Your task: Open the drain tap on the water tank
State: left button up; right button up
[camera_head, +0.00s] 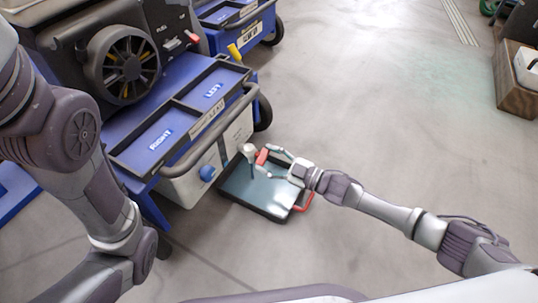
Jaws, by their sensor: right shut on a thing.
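The water tank (180,190) is the pale box under the blue cart, with a round blue cap (207,173) on its front. A pale grey tap-like fitting (250,150) stands out at the tank's right end. A small red lever (262,157) is beside it. My right gripper (267,162) reaches in from the right and is shut on the red lever. Its fingers partly hide the lever, and I cannot tell whether the tap is turned. My left arm crosses the left side, but its gripper is out of view.
A dark shallow tray (262,212) with a red handle (304,204) lies on the floor below the tap. The cart's grey rail (215,130) runs above the tank. The floor to the right is mostly clear, with a wooden crate (515,95) at the far right.

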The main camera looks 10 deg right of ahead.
jog(key=m+p, duration=0.2)
jog(key=m, duration=0.1)
jog(key=shift+r, duration=0.1)
jog(key=shift+m+p, duration=0.55)
jog(key=shift+m, duration=0.65)
jog(key=shift+f, duration=0.2)
jog(key=o, duration=1.2)
jog(key=shift+c, duration=0.2)
jog(key=v, duration=1.2)
jog(key=shift+r, duration=0.15)
